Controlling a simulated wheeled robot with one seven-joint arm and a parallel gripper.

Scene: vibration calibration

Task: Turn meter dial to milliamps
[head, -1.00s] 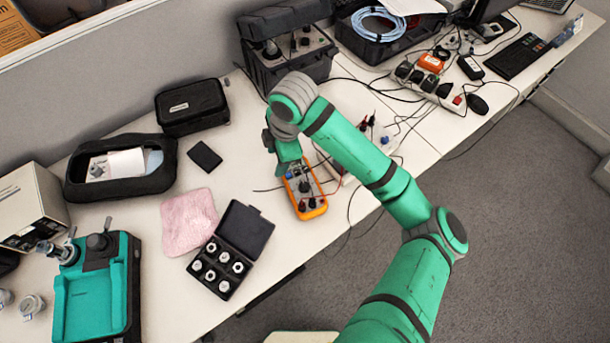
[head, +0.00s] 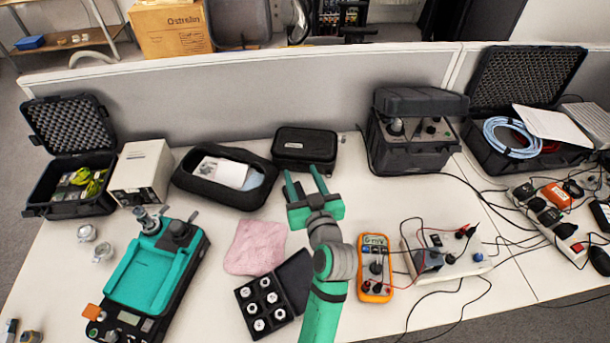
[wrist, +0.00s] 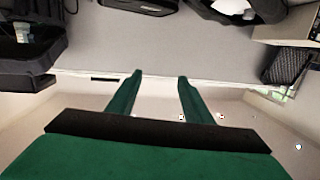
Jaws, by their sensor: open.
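The orange multimeter (head: 375,268) lies on the white table, right of my arm in the head view. Its display is lit and seems to read in mV, though the text is small. Its dark dial (head: 376,268) sits mid-body; the exact dial position is too small to tell. My gripper (head: 305,178) is raised above the table, left of and beyond the meter, with its two fingers apart and nothing between them. In the wrist view my gripper (wrist: 158,80) is also open and empty, and the meter is out of view.
A white box with knobs and leads (head: 445,250) stands right of the meter, its cables running nearby. An open black case of fittings (head: 292,275) and a pink cloth (head: 255,247) lie left. A black pouch (head: 305,148) and a grey partition (head: 250,95) are behind my gripper.

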